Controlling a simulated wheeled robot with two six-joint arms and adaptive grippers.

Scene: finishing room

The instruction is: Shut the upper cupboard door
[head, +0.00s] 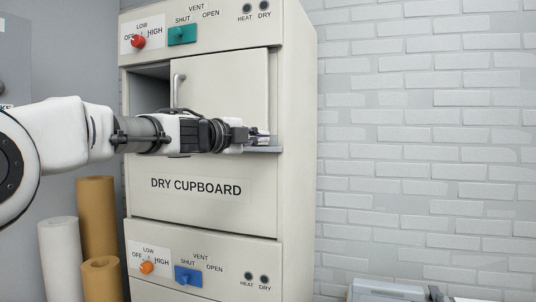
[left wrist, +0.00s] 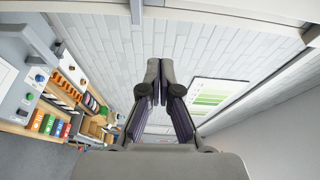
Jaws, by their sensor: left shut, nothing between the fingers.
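The upper cupboard door (head: 225,85) is a cream panel in the upper bay of the dry cupboard (head: 298,150). It stands partly open, with a dark gap (head: 148,92) along its left side. Its upright metal handle (head: 179,88) is near its left edge. My left gripper (head: 262,138) reaches across the lower part of the door, tips near its lower right corner. It is shut and empty; its closed fingers also show in the left wrist view (left wrist: 160,72). My forearm hides the door's lower edge. I cannot tell whether the gripper touches the door. My right gripper is not in view.
Above the door are a red knob (head: 138,41) and a green vent slider (head: 182,35). Below are an orange knob (head: 147,267) and a blue slider (head: 188,276). Brown and white rolls (head: 58,255) stand at lower left.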

